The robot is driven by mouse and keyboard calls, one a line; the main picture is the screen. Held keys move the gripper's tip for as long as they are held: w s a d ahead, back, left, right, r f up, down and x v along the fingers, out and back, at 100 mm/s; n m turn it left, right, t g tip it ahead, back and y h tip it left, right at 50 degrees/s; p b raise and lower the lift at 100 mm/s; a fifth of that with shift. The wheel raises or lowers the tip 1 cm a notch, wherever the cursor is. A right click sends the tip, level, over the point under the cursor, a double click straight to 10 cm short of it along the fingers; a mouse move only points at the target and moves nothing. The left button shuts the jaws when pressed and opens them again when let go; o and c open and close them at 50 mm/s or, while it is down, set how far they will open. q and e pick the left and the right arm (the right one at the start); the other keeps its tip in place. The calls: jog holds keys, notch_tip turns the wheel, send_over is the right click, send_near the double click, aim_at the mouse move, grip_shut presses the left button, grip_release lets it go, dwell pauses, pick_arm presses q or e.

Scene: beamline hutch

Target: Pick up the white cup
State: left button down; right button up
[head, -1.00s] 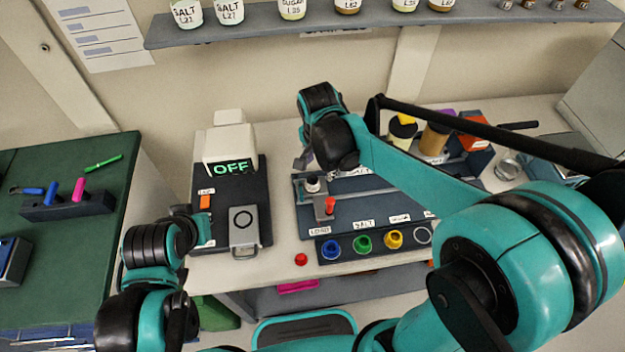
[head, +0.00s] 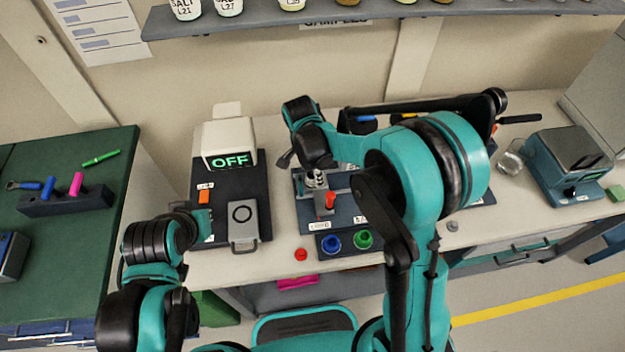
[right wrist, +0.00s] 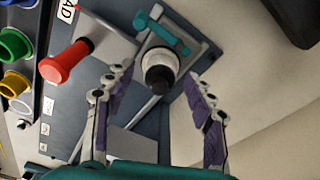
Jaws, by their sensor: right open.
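The white cup (right wrist: 158,60) shows in the right wrist view as a small white round body with a black part at its near end. It is at the grey rail on the dark board, next to a teal clamp-like part (right wrist: 163,30). My right gripper (right wrist: 160,73) is open, with one purple-padded finger on each side of the cup and visible gaps. In the head view the right gripper (head: 302,163) is over the board's left part, and the cup (head: 317,180) is small and partly hidden. My left gripper (head: 195,226) is low at the left, its fingers unclear.
A red-topped post (right wrist: 64,62) stands close beside the cup. Blue (head: 331,243) and green (head: 363,239) rings line the board's front. The OFF device (head: 229,145) stands left. A shelf of jars (head: 350,18) is behind. A red button (head: 301,254) is on the bench.

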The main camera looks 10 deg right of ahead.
jog(key=shift+f, duration=0.35)
jog(key=shift+r, duration=0.1)
grip_shut()
jog(key=shift+r, duration=0.15)
